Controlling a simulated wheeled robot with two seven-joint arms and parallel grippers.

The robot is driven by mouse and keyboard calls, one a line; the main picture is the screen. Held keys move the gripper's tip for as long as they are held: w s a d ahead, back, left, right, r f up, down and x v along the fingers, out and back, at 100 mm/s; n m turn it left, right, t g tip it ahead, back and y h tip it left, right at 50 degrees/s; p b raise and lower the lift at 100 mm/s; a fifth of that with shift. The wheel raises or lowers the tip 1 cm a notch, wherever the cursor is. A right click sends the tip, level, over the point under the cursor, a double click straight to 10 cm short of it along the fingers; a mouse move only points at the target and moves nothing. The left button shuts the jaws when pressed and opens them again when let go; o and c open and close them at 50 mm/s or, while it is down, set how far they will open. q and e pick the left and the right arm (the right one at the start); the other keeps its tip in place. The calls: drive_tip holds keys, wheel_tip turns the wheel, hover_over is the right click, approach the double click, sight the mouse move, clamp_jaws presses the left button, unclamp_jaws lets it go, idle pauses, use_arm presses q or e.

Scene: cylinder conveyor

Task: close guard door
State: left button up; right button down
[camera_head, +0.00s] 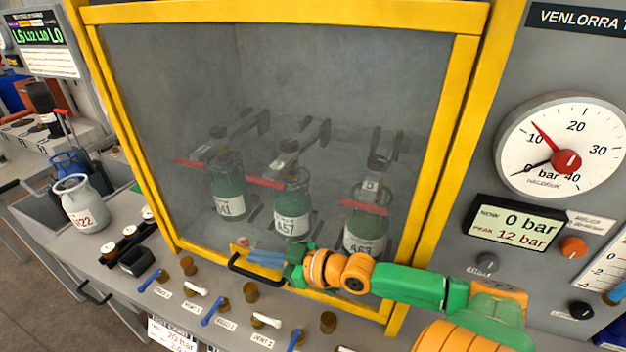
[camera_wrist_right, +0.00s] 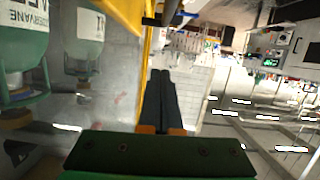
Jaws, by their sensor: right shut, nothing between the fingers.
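The guard door (camera_head: 300,110) is a clear panel in a yellow frame, in front of several green cylinders. It hangs down across the cabinet opening; I cannot tell whether it is fully shut. In the right wrist view the closed fingers (camera_wrist_right: 160,85) lie beside the yellow frame (camera_wrist_right: 128,20). My left gripper is out of view.
Valve levers and brown knobs (camera_head: 251,291) line the bench front below the door. A grey cylinder (camera_head: 80,203) stands at the left. A gauge (camera_head: 563,145) and a pressure display (camera_head: 517,224) are on the right panel.

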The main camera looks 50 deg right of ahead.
drive_tip(key=p+v, duration=0.7)
drive_tip(key=v, duration=0.5)
drive_tip(key=shift+s, duration=0.2)
